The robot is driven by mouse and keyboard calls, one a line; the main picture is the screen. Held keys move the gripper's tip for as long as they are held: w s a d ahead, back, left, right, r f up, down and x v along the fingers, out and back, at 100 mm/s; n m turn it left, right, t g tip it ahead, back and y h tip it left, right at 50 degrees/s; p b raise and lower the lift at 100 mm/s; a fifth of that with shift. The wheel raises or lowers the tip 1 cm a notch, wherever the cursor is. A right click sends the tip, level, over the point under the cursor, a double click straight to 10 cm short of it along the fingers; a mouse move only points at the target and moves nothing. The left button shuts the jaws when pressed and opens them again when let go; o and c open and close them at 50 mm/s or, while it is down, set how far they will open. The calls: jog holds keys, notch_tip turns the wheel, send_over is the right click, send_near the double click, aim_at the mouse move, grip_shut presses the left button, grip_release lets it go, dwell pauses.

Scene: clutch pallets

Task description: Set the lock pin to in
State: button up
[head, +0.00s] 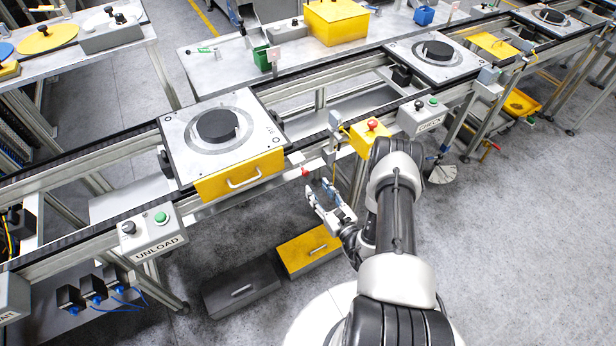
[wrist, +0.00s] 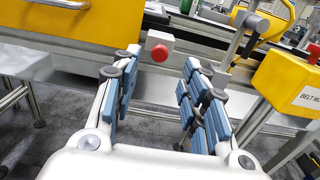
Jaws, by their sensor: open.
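A small red knob (head: 306,171), which looks like the lock pin, sits on the conveyor's front rail, just right of the yellow-fronted pallet (head: 240,176). In the wrist view the red knob (wrist: 160,52) stands out from a pale block, between and beyond my fingertips. My gripper (head: 322,194) is open and empty, in front of the rail and apart from the knob. Its blue-padded fingers (wrist: 158,72) point toward the rail. How far the pin is pushed in cannot be told.
A grey post with a lever (wrist: 235,42) stands close right of my fingers. A yellow box with a red button (head: 371,138) is to the right, the UNLOAD box (head: 150,233) to the left. Yellow (head: 309,250) and dark drawers (head: 240,290) sit below.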

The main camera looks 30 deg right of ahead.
aim_at(307, 174)
jog(key=w, duration=0.7)
jog(key=shift+w+a+b, duration=0.1)
jog(key=shift+w+b, duration=0.15)
jog(key=shift+b, duration=0.05)
jog(key=shift+c, duration=0.2)
grip_shut()
